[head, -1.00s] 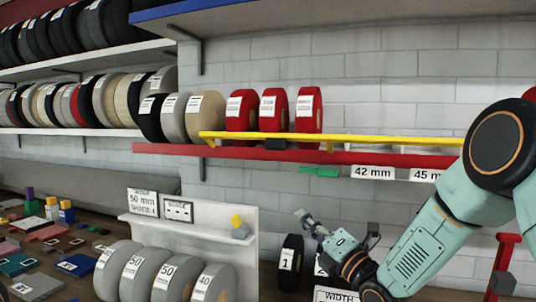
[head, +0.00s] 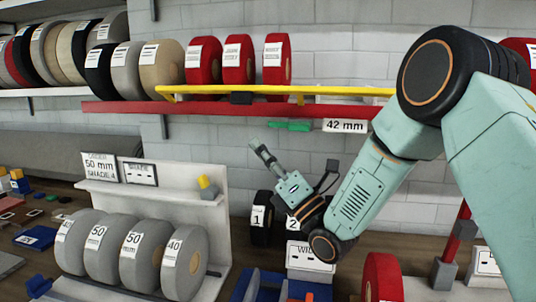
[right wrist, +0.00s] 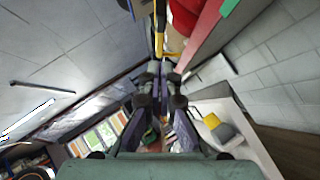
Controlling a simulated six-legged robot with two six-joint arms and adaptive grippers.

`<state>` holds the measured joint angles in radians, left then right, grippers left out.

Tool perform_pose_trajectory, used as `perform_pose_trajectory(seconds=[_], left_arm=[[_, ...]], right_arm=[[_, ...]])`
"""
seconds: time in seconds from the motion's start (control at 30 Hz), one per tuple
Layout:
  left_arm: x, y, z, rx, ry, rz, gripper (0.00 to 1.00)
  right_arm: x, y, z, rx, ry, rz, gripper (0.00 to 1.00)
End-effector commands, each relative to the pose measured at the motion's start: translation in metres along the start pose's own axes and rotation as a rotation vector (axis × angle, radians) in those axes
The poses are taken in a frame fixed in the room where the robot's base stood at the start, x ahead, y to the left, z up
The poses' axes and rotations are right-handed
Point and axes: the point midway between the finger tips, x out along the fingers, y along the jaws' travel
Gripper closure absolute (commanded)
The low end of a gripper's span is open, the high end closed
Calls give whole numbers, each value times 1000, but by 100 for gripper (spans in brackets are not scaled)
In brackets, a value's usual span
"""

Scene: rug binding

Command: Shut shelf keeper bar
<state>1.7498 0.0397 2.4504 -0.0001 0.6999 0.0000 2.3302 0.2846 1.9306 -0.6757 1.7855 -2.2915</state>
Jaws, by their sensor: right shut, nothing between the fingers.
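The keeper bar is a long yellow bar (head: 275,91) running along the front of the red shelf (head: 200,110), before several rolls. It also shows at the top of the right wrist view (right wrist: 159,42), beyond my fingertips. My right gripper (head: 262,153) is below the red shelf, its fingers pointing up and left. It is shut and empty, apart from the bar. Its fingers also show in the right wrist view (right wrist: 161,72). A green tab (head: 290,126) hangs under the shelf edge. My right arm hides the bar's right end. My left gripper is not in view.
Red rolls (head: 238,60) stand behind the bar. A white rack (head: 150,189) with grey rolls (head: 140,255) stands at lower left, and a black roll (head: 261,218) is below my gripper. A red roll (head: 383,277) is at the bottom.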

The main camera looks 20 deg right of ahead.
Motion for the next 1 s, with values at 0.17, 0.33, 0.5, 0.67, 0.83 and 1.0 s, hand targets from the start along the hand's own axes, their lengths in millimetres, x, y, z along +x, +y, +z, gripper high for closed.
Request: perform_pose_trajectory(seconds=[0.17,0.33,0.5,0.67,0.83,1.0], left_arm=[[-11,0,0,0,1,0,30],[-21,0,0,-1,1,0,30],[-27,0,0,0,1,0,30],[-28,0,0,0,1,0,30],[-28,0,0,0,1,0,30],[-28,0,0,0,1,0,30]], right_arm=[[38,1,-1,-1,4,4,100],[63,0,11,1,-1,1,100],[76,-2,23,2,0,0,100],[80,-2,26,2,1,-1,100],[79,-3,26,2,2,-1,100],[79,-3,26,2,1,-1,100]])
